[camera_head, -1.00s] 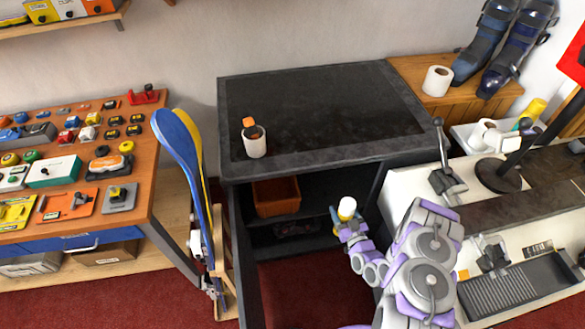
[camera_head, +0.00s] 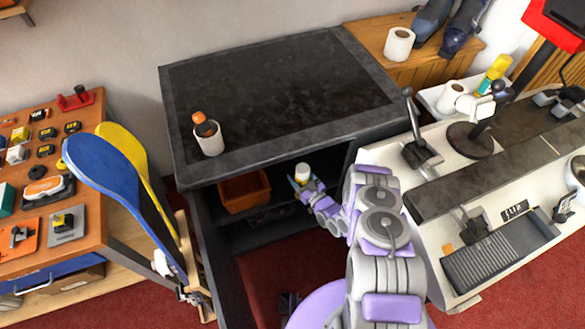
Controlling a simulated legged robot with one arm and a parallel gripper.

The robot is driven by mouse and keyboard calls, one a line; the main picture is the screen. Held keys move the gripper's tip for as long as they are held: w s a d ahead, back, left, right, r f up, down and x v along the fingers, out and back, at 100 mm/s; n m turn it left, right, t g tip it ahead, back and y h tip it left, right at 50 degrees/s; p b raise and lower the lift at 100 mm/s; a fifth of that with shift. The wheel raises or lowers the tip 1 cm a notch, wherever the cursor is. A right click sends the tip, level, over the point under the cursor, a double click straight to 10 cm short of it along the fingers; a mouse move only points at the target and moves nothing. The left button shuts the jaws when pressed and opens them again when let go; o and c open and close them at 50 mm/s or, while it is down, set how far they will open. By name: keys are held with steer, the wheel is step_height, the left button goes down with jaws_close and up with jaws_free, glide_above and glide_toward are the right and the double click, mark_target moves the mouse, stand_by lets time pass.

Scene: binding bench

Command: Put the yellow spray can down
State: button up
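A small can (camera_head: 302,171) with a white top and a yellowish body is in my gripper (camera_head: 302,183). The gripper's fingers close around its lower part, which is mostly hidden. The gripper and can are at the opening of the dark cabinet (camera_head: 205,240), below its top and to the right of an orange bin. I cannot tell whether the can touches the shelf (camera_head: 262,222) inside.
An orange bin (camera_head: 246,190) sits on the shelf. The black cabinet top (camera_head: 280,95) holds a white roll with an orange-capped bottle (camera_head: 208,136).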

steer(key=w+a+f+b, duration=0.1)
steer(key=w+f+b, duration=0.2)
steer(key=w, duration=0.4)
steer(key=shift+a+f, duration=0.3)
steer(key=shift+f, duration=0.25)
steer(key=o, duration=1.3)
steer(key=shift+s, duration=0.1)
steer(key=shift+o, duration=0.2)
steer(key=p+v, duration=0.1)
steer(key=v, duration=1.1)
